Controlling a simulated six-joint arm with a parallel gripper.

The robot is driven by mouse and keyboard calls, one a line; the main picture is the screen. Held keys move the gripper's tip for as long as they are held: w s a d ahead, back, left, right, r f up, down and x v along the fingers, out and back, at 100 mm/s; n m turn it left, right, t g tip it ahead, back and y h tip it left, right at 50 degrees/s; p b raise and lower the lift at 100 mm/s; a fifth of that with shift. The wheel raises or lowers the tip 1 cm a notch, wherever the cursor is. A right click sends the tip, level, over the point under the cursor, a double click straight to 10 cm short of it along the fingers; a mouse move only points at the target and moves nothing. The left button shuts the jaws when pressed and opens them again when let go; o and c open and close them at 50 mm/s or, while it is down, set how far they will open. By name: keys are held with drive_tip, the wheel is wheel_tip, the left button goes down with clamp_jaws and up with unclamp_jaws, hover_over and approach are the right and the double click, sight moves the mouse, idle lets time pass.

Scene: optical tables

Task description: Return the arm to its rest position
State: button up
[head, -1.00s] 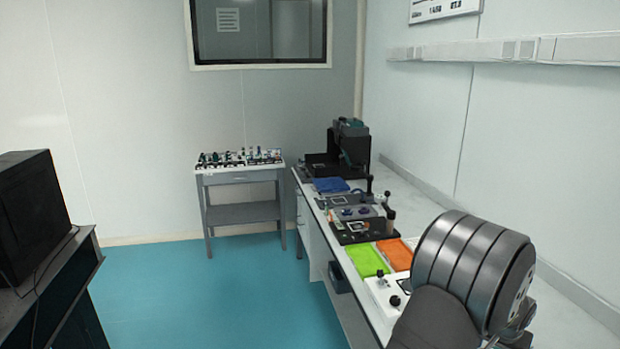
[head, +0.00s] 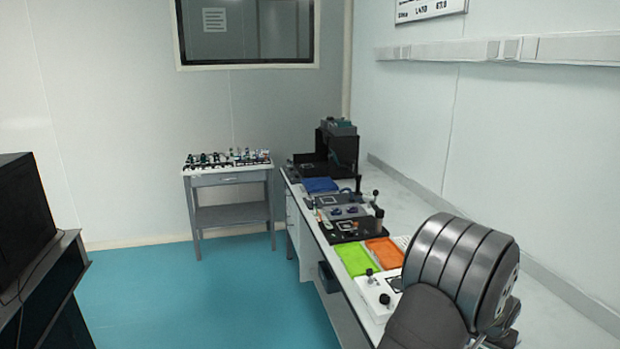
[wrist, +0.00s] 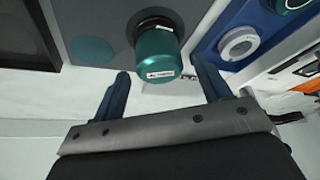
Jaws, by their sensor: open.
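In the wrist view my gripper (wrist: 162,92) is open, with its two dark blue fingers apart. A teal cylinder (wrist: 158,56) with a white label shows beyond and between the fingertips, and nothing is seen held; I cannot tell its exact distance. In the head view my own grey arm fills the lower right, and the fingers are not visible there.
A long bench (head: 352,292) runs along the right wall, with a green tray (head: 356,259), an orange tray (head: 385,252) and a tall dark device (head: 337,150). A small table (head: 230,173) with optical parts stands behind. A dark cabinet (head: 42,290) is at left. Blue floor (head: 210,300) lies clear between.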

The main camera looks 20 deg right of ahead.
drive_tip(key=shift+x, duration=0.9)
drive_tip(key=shift+w+d, duration=0.1)
wheel_tip(320, 180, up, 4)
drive_tip(key=shift+f, duration=0.1)
drive_tip(key=s+r, duration=0.7)
drive_tip(key=s, duration=0.5)
drive_tip(key=s+d+f+m+g, duration=0.25)
drive_tip(key=s+m, duration=0.25)
drive_tip(key=s, duration=0.3)
drive_tip(key=shift+t+h, duration=0.3)
drive_tip(key=shift+t, duration=0.05)
drive_tip(key=w+f, duration=0.2)
drive_tip(key=w, duration=0.1)
drive_tip(key=w+d+f, duration=0.1)
drive_tip(key=w+f, duration=0.1)
drive_tip(key=w, duration=0.2)
drive_tip(key=w+d+f, duration=0.1)
drive_tip(key=w+f, duration=0.1)
drive_tip(key=w, duration=0.1)
drive_tip(key=shift+w, duration=0.2)
drive_tip(key=f, duration=0.1)
drive_tip(key=w+f, duration=0.1)
drive_tip(key=f, duration=0.1)
drive_tip(key=shift+w+d, duration=0.15)
drive_tip(key=shift+d, duration=0.05)
drive_tip(key=shift+f, duration=0.6)
